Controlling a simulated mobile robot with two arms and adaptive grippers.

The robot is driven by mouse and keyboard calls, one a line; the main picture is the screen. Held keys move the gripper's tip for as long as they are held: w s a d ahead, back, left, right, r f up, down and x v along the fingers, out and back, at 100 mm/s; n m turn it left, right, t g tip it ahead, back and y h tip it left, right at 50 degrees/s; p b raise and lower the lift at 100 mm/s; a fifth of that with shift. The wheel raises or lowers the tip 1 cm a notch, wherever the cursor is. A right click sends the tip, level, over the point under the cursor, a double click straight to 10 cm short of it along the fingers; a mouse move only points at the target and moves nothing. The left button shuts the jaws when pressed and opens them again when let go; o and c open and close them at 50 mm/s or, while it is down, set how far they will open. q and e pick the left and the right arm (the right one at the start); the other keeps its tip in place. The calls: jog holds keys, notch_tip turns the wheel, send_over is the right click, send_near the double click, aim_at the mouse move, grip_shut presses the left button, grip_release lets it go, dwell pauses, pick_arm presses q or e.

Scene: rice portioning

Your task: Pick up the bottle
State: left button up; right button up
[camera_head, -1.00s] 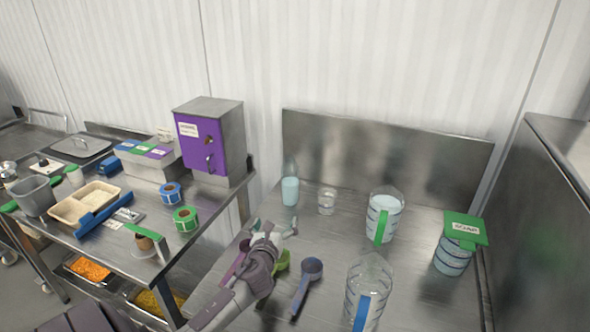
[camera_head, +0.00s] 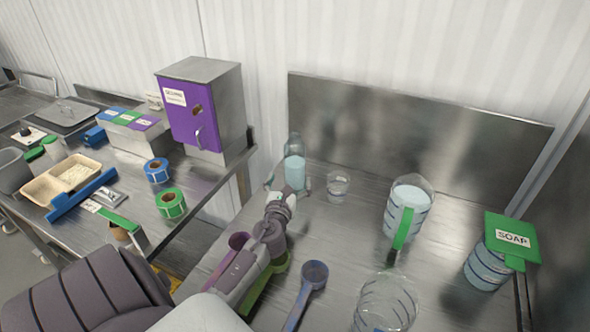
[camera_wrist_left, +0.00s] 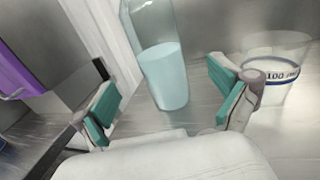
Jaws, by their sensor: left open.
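The bottle (camera_head: 294,165) is clear, with pale blue liquid in its lower part. It stands upright on the steel table near the back panel. In the left wrist view the bottle (camera_wrist_left: 166,75) stands between and beyond the two teal-padded fingers. My left gripper (camera_head: 288,184) is open at the bottle's base in the head view. In the wrist view the left gripper (camera_wrist_left: 165,105) has its fingers spread on either side of the bottle, with no clear contact. The bottle's top is cut off in the wrist view. My right gripper is not in view.
A small clear cup (camera_head: 338,187) stands just right of the bottle. A measuring jug (camera_head: 409,208) with a green handle, another jug (camera_head: 386,303) and a soap container (camera_head: 490,265) stand farther right. Scoops (camera_head: 311,285) lie in front. A purple-doored box (camera_head: 196,110) stands left.

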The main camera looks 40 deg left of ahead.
aim_at(293, 169)
pick_arm(q)
jog(key=shift+w+a+r, duration=0.3)
jog(key=shift+w+a, duration=0.15)
jog(key=shift+w, duration=0.3)
jog(key=shift+w+a+f, duration=0.1)
jog(key=shift+w+a, duration=0.25)
jog(key=shift+w, duration=0.15)
jog(key=x, duration=0.4)
jog(key=shift+w+a, duration=0.2)
jog(key=shift+w, duration=0.1)
jog(key=shift+s, duration=0.15)
jog(key=c, duration=1.5)
jog(key=shift+c, duration=0.4)
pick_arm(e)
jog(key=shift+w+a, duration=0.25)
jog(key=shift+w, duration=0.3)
